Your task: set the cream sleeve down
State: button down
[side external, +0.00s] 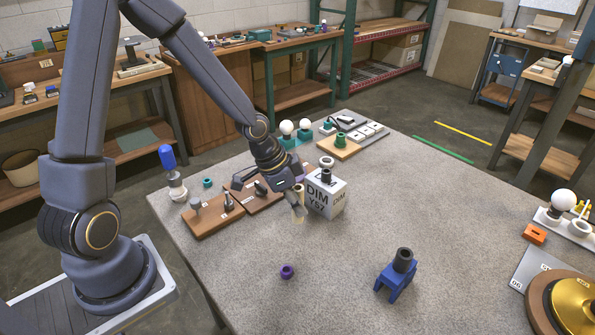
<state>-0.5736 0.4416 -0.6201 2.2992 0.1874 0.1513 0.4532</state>
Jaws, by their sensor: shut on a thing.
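The cream sleeve (299,210) is a small pale tube in the side external view, just left of the white DIM box. My gripper (297,194) is shut on the sleeve, pointing down from the end of my arm. The sleeve's upper part is partly hidden by the fingers. Its lower end is close to the grey table (345,270); I cannot tell whether it touches.
The white DIM box (326,193) with a dark part on top stands close on the right. Brown boards (213,213) with dark pieces lie to the left. A purple ring (287,271) and a blue stand (395,282) are in front, with clear table between them.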

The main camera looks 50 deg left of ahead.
jog(key=shift+n, duration=0.4)
jog(key=f, duration=0.2)
jog(key=a+f, duration=0.1)
jog(key=f, duration=0.2)
jog(key=a+f, duration=0.1)
jog(key=f, duration=0.2)
jog(key=shift+s+a, duration=0.1)
jog(key=shift+a, duration=0.15)
jog(key=shift+f, duration=0.1)
jog(key=c, duration=1)
grip_release()
